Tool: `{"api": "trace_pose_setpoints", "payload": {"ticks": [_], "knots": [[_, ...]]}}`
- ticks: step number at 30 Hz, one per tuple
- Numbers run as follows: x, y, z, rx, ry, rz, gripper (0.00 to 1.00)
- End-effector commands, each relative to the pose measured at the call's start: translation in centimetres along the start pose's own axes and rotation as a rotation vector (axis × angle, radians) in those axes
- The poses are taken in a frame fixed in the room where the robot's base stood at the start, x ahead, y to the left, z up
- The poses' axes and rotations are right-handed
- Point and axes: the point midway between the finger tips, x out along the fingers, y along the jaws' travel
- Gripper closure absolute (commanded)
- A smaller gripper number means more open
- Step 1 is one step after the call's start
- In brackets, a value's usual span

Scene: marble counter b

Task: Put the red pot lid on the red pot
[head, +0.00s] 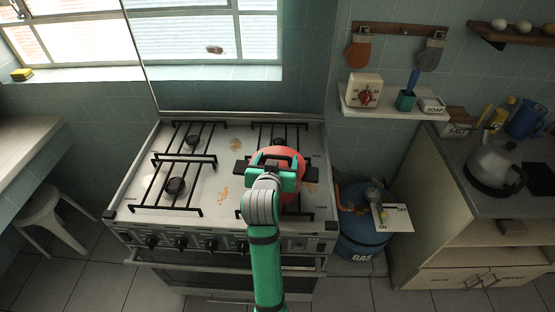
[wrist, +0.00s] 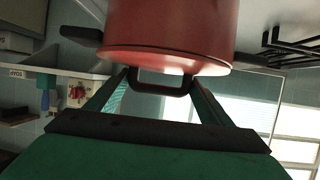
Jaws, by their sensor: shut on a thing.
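The red pot (head: 291,153) is on the right side of the stove, largely covered by my gripper in the head view. Its dark side handles stick out left and right. In the wrist view the pot (wrist: 170,18) appears upside down, and the red pot lid (wrist: 165,58) is against its rim with no clear gap. Whether the lid is fully seated I cannot tell. My gripper (wrist: 160,80) is shut on the lid's black loop handle, a finger at each end. In the head view my gripper (head: 275,173) is above the pot.
The stove (head: 215,165) has black grates, bare on its left half. A blue gas cylinder (head: 360,228) stands right of the stove. A wall shelf (head: 392,103) holds several small items. A kettle (head: 494,168) sits on the right counter.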

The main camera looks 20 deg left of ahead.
Motion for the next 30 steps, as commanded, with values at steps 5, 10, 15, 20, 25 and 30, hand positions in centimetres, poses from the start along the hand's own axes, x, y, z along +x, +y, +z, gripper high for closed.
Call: {"api": "trace_pose_setpoints", "payload": {"ticks": [5,10,15,20,25,30], "knots": [[-0.1,-0.4,-0.1,-0.002,0.002,-0.006,0.55],[0.0,-0.3,0.2,-0.002,0.001,-0.004,0.19],[0.1,-0.1,0.2,0.000,0.001,-0.001,0.07],[0.1,0.0,0.1,0.000,0.001,0.000,0.07],[-0.9,0.0,-0.1,0.000,0.002,0.000,0.07],[-3.8,0.0,-0.1,0.001,0.003,-0.001,0.07]]}}
